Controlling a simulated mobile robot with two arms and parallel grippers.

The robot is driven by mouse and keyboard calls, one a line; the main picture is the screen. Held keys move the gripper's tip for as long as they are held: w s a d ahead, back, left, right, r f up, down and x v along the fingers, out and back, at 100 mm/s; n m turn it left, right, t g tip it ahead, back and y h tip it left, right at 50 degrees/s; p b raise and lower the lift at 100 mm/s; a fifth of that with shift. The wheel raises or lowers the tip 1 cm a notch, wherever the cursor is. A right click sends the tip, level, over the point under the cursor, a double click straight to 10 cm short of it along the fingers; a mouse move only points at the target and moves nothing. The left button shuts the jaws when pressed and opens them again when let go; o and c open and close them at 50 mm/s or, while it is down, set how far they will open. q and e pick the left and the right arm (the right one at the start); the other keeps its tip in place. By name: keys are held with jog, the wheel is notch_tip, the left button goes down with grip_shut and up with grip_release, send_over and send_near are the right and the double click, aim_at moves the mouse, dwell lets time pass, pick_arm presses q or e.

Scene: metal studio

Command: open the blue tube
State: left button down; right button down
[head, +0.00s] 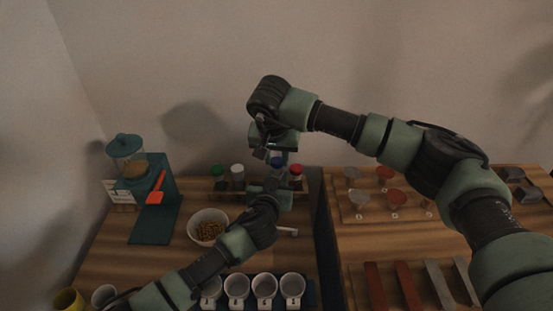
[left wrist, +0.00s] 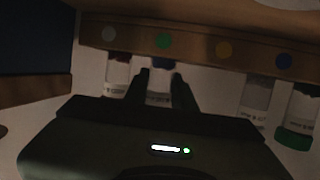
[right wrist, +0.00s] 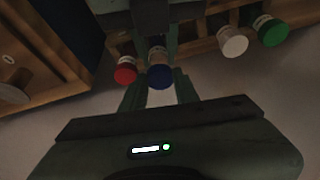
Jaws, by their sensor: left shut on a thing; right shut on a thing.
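The blue tube's cap (head: 277,162) shows in the head view between the red-capped tube (head: 297,171) and the white-capped tube (head: 238,172), at the wooden rack (head: 207,184). My right gripper (right wrist: 160,84) comes down from above, its fingers on either side of the blue cap (right wrist: 160,75). My left gripper (left wrist: 163,76) reaches in from the front and is shut on the pale tube body (left wrist: 159,97) below the cap. The tube looks upright.
A green-capped tube (head: 217,172) stands at the rack's left.

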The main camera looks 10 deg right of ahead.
aim_at(278, 158)
notch_tip(278, 158, up, 4)
jog(key=shift+f, duration=0.2)
pick_arm(q)
jog(key=c, duration=1.1)
grip_release()
jog(key=shift+s, duration=0.1)
